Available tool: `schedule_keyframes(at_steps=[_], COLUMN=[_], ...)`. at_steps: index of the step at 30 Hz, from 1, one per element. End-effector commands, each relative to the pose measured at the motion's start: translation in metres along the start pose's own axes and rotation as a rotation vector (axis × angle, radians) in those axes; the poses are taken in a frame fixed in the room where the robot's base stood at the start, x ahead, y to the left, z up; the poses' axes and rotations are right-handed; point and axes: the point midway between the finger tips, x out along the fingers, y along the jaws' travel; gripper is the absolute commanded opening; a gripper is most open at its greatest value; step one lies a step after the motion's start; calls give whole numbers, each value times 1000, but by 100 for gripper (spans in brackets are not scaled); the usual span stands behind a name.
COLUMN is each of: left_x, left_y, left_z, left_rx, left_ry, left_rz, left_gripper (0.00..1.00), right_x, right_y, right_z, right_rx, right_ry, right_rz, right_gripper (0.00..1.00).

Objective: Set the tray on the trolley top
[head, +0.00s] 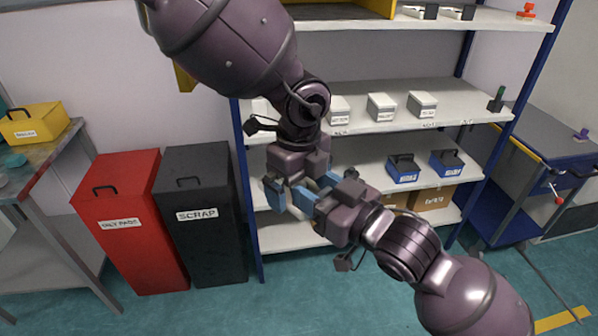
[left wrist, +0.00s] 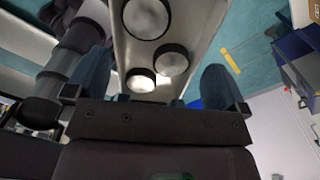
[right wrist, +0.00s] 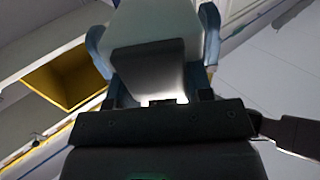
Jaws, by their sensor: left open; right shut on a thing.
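I cannot make out a tray in the head view. My right gripper (head: 315,190) comes in from the lower right, blue fingers close to my left gripper (head: 274,194) in front of the shelves. In the right wrist view its fingers stand on both sides of a plain grey block (right wrist: 148,72), which is the thing held; a pale rounded shape lies behind it. My left gripper is open. Its wrist view shows a beige bar with round pale discs in dark rims beyond the fingers; I cannot tell what it is. A grey-topped blue unit (head: 545,125), possibly the trolley, stands right.
A blue-framed shelf unit (head: 400,92) with small white boxes and blue bins stands behind my grippers. A red bin (head: 130,235) and a black scrap bin (head: 205,240) stand left of it. A table with a yellow box (head: 33,122) is at far left. Teal floor is free in front.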

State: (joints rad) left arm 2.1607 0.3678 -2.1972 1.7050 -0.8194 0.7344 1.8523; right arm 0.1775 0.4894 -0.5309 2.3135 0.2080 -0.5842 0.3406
Motion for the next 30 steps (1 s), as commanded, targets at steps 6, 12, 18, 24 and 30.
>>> schedule_keyframes(at_steps=[6, 12, 18, 24, 30], left_x=[1, 1, 1, 0, 0], left_y=[0, 0, -1, -1, -2], left_z=[0, 0, 0, 0, -1], left_rx=[0, 0, 0, 0, 0], left_ry=[0, 0, 0, 0, 1], left_rz=[-1, -1, -3, -5, -6], left_gripper=[100, 82, 51, 47, 47], right_x=[0, 0, 0, 0, -2], right_y=[0, 0, -1, -1, -2], right_z=[-1, -1, -1, 0, 0], right_rx=[0, 0, 1, 2, 2], right_ry=[1, 1, 2, 1, 1], right_rz=[0, 0, -2, -3, -4], right_gripper=[19, 19, 19, 73, 76])
